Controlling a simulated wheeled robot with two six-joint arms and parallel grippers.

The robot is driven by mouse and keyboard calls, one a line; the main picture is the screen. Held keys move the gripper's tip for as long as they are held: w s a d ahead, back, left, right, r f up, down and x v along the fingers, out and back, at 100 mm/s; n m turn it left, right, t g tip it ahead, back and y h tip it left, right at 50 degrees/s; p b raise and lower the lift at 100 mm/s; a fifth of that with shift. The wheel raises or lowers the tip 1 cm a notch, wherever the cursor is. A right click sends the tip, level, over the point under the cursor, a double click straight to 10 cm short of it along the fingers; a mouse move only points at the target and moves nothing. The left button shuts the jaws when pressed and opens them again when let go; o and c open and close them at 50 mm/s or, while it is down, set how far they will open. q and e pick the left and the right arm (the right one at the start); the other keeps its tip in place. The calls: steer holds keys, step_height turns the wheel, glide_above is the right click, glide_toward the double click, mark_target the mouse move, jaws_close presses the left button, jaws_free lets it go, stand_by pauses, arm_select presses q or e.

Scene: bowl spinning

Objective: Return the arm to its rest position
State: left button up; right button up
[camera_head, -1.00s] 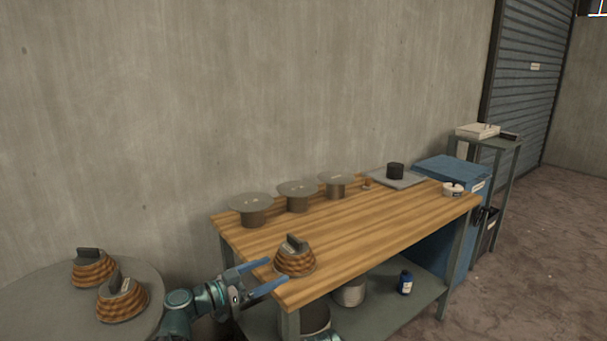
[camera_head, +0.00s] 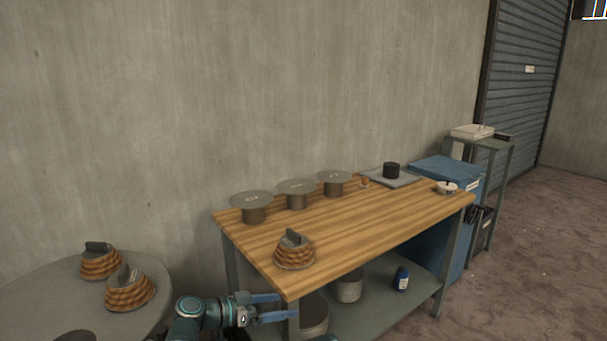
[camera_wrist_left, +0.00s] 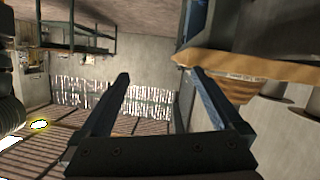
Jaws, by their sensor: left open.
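My left gripper (camera_head: 283,307) is open and empty. In the head view it is low, beside the near left corner of the wooden workbench (camera_head: 370,225), below the level of its top. In the left wrist view the two fingers of the gripper (camera_wrist_left: 160,95) stand wide apart with nothing between them. A woven brown bowl with a dark grey block on top (camera_head: 294,252) sits on the bench near that corner, apart from the gripper. My right gripper is not in view.
Two similar bowls (camera_head: 101,262) (camera_head: 130,290) stand on a round grey table (camera_head: 40,300) at the left. Several grey discs on short cylinders (camera_head: 252,203) line the bench's back edge. A lower shelf (camera_head: 385,310) holds cans and a blue bottle (camera_head: 401,279).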

arm_select(q)
steer(key=s+a+f+n+g+y, duration=0.3)
steer(key=s+f+n+g+y, duration=0.4)
steer(key=f, duration=0.5)
steer(key=s+a+f+n+y, duration=0.2)
steer(key=s+a+y, duration=0.4)
steer(key=s+a, duration=0.1)
steer(key=s+d+r+m+p, duration=0.1)
steer(key=d+r+p, duration=0.2)
steer(key=r+p, duration=0.3)
steer(key=s+d+r+m+p, duration=0.1)
steer(key=s+d+r+p, duration=0.1)
steer(key=d+r+p, duration=0.2)
steer(key=s+d+r+m+p, duration=0.1)
steer(key=s+d+r+p, duration=0.1)
steer(key=r+p, duration=0.8)
steer(key=shift+s+d+y+p, duration=0.3)
steer(key=shift+d+p, duration=0.25)
steer(key=shift+d, duration=0.25)
